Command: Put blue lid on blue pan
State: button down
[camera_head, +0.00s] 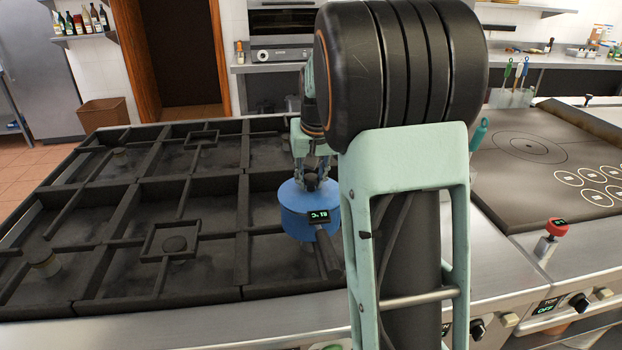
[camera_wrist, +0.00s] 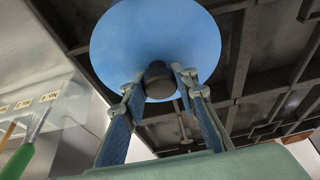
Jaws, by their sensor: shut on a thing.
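In the wrist view the lid (camera_wrist: 135,40) is a round blue disc with a black knob (camera_wrist: 159,82). My gripper (camera_wrist: 158,90) is shut on this knob, one finger on each side. The lid hides the pan in this view.
The dark grill (camera_head: 120,205) has raised bars and burners; its left part is clear. A flat cooktop (camera_head: 535,160) lies to the right, beyond my arm. A utensil holder (camera_head: 510,97) stands behind. A small display (camera_head: 319,216) shows in front of the pan.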

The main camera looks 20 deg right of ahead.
jog(key=shift+f, duration=0.35)
dwell(0.4)
jog(key=c, duration=1.5)
grip_release()
jog(key=shift+o, duration=0.2)
jog(key=v, duration=1.2)
